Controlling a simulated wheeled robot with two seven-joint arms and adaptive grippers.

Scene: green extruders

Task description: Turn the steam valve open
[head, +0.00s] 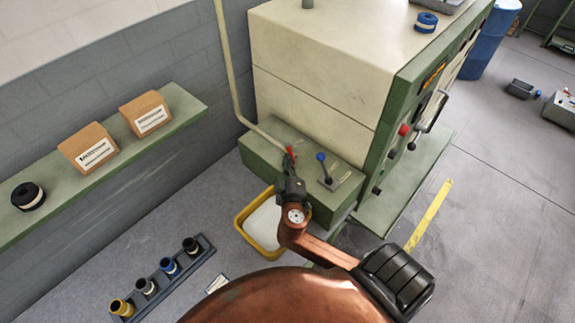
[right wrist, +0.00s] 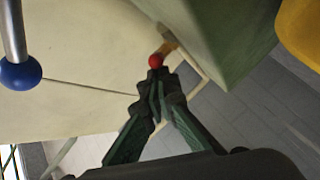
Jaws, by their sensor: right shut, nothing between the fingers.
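The steam valve shows as a red handle (head: 290,153) at the low end of a cream pipe, on the green box of the machine. In the right wrist view its red end (right wrist: 156,61) lies just beyond my fingertips. My right gripper (head: 290,178) reaches toward it from the front. The gripper also shows in the right wrist view (right wrist: 156,88), with its fingers together and nothing between them. I cannot tell whether the fingertips touch the handle. The valve body is largely hidden behind the gripper. My left gripper is not in view.
A lever with a blue knob (head: 321,157) stands on the green box (head: 262,157), right of my gripper. A yellow tub (head: 241,222) sits on the floor below. A wall shelf (head: 185,108) with boxes is at left. A rack (head: 163,290) with several spools lies on the floor.

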